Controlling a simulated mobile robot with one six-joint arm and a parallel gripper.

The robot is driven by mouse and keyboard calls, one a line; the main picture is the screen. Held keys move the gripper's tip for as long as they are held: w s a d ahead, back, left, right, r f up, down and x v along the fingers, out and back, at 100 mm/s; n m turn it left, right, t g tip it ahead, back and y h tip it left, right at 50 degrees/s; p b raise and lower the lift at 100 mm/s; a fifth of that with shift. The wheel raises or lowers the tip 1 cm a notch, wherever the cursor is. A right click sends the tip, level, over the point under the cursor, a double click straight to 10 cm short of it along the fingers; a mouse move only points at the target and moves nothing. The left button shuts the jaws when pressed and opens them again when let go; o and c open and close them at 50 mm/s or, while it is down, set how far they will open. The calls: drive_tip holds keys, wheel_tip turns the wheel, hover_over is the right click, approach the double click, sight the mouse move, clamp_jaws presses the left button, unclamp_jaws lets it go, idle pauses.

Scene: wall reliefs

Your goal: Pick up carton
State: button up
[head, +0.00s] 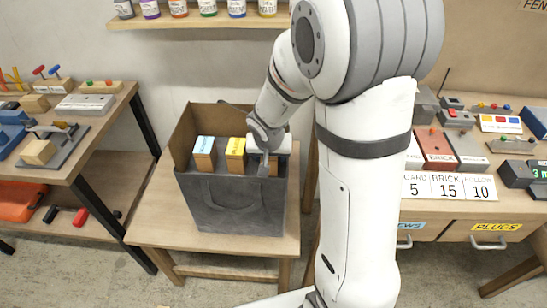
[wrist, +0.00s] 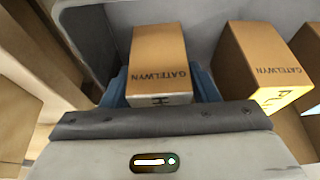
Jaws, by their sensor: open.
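My gripper (head: 264,158) points down into a dark grey bag-like holder (head: 240,210) on a small wooden table. In the wrist view its blue fingers (wrist: 160,88) are open, one on each side of a brown carton (wrist: 158,52) marked GATELWYN, with a pale label at its near end. I cannot tell whether the fingers touch it. In the head view this carton is mostly hidden behind my gripper. A carton with a yellow label (head: 235,156) stands beside it, also seen in the wrist view (wrist: 262,60). A carton with a blue label (head: 204,154) stands farther left.
The holder's grey walls stand close around the cartons. A tool bench (head: 75,110) is at left. A counter (head: 470,200) with bricks, number cards and drawers is at right. A shelf of paint jars (head: 200,20) hangs above. Bare tabletop (head: 160,215) shows left of the holder.

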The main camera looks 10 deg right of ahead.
drive_tip(key=shift+f, duration=0.25)
drive_tip(key=shift+c, duration=0.4)
drive_tip(key=c, duration=0.8)
drive_tip(key=shift+r, duration=0.15)
